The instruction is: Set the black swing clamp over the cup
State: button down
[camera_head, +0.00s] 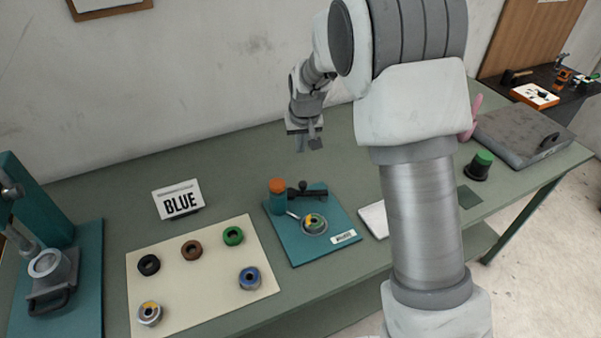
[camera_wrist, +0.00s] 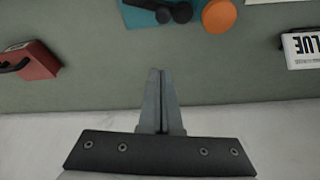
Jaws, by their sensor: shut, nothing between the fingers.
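The black swing clamp (camera_head: 309,192) lies at the back of a teal fixture plate (camera_head: 286,249). Its arm points across the plate, behind the cup and not over it. The metal cup (camera_head: 314,233) sits on the plate's front half with a green and yellow piece inside. Part of the clamp (camera_wrist: 170,12) also shows at the top of the wrist view, where the cup is out of frame. My gripper (camera_head: 308,146) is shut and empty, raised above the back of the table, behind and above the clamp. Its closed fingers (camera_wrist: 158,75) show in the wrist view.
An orange-topped post (camera_head: 277,187) stands left of the clamp. A BLUE sign (camera_head: 180,199) and a cream mat (camera_head: 207,288) with several coloured rings are at left. A red box (camera_wrist: 35,62) shows in the wrist view. A green-topped black knob (camera_head: 480,166) is at right.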

jog(key=shift+f, duration=0.1)
notch_tip(320, 180, down, 9)
jog(key=shift+w+f+p, duration=0.15)
jog(key=shift+p, duration=0.9)
jog(key=shift+s+f, duration=0.15)
jog(key=shift+s, duration=0.35)
